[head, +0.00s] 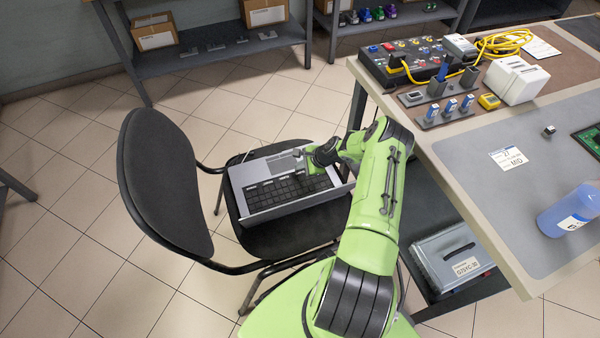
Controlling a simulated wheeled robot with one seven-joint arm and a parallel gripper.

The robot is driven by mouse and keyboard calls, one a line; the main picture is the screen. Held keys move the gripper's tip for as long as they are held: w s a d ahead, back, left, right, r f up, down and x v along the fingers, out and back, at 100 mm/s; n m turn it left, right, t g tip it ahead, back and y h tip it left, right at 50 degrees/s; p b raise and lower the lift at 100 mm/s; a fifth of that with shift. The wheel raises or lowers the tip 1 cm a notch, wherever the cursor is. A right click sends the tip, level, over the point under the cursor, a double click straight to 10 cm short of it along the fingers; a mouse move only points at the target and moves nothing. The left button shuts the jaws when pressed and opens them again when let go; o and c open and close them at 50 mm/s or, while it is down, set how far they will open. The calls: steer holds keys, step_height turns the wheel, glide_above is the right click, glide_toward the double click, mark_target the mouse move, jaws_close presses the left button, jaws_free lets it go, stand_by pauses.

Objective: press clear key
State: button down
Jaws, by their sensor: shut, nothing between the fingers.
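A grey unit with a dark keypad (283,192) lies on the seat of a black chair. The key labels are too small to read, so I cannot tell which one is the clear key. My gripper (303,161) is shut and empty, over the right upper part of the unit. I cannot tell whether its fingertips touch the unit. My gripper and forearm hide part of the unit's right side.
The chair's backrest (165,180) stands left of the unit. Shelves stand behind.

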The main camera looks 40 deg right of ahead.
mark_target(301, 173)
steer(key=shift+f, duration=0.15)
stand_by(0.4)
steer(key=shift+f+b, duration=0.25)
steer(key=shift+b, duration=0.05)
steer(key=shift+f, duration=0.35)
stand_by(0.5)
steer(key=shift+r+p, duration=0.5)
steer(key=shift+r, duration=0.25)
steer(key=shift+r, duration=0.1)
step_height(301, 173, up, 5)
steer(key=p, duration=0.3)
steer(key=shift+p, duration=0.4)
